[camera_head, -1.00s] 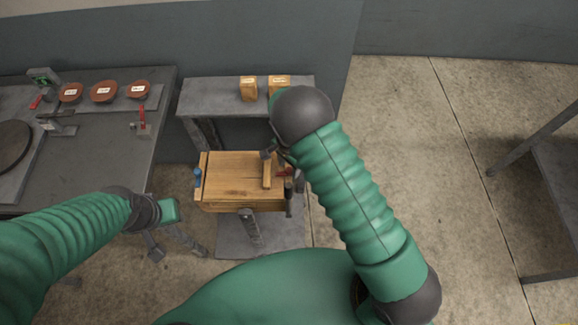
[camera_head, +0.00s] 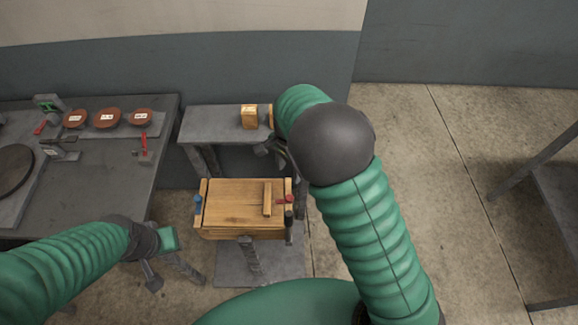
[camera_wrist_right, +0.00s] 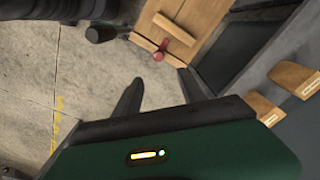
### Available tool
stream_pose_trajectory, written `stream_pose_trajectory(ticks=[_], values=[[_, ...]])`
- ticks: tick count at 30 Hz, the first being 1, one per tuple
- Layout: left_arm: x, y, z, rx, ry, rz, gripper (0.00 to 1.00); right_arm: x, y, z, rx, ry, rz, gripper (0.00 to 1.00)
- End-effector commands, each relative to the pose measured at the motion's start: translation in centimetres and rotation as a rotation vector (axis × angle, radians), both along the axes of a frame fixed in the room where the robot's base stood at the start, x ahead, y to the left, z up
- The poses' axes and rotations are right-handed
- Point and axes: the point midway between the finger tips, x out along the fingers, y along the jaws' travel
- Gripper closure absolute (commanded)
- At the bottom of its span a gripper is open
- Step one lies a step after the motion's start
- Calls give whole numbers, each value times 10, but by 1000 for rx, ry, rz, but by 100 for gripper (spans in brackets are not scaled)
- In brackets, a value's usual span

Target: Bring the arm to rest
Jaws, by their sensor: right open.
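My right gripper (camera_head: 270,148) is open and empty, partly hidden behind the dark wrist joint of my right arm. It is in the air between the low grey shelf and the wooden box. In the right wrist view its two fingers (camera_wrist_right: 160,88) stand apart over bare floor. My left gripper (camera_head: 168,272) hangs low at the left, beside the grey workbench, with its fingers apart and nothing between them. The wooden box (camera_head: 232,205) has a flat lid with a wooden bar (camera_head: 267,200) on it. The box also shows in the right wrist view (camera_wrist_right: 190,15).
The grey shelf (camera_head: 222,123) holds a wooden block (camera_head: 249,117); my right arm hides its right end. Two blocks show in the right wrist view (camera_wrist_right: 296,78). The workbench (camera_head: 110,185) carries several reddish discs (camera_head: 107,118). Floor at right is open up to a grey table (camera_head: 560,190).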

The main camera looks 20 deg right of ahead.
Motion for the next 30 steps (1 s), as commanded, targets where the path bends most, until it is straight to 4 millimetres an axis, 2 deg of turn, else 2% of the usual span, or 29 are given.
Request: stream_pose_trajectory(ticks=[4,16,19,23,27,30], values=[[0,0,0,0,0,0,64,0,0,10,0,0,0,52],[0,0,0,0,0,0,64,0,0,10,0,1,1,52],[0,0,0,0,0,0,64,-10,-8,14,9,-7,52,52],[0,0,0,0,0,0,64,-56,-31,31,23,-65,333,52],[0,0,0,0,0,0,64,-115,-47,46,-38,-160,760,52],[0,0,0,0,0,0,64,-142,-53,49,-99,-197,978,52]])
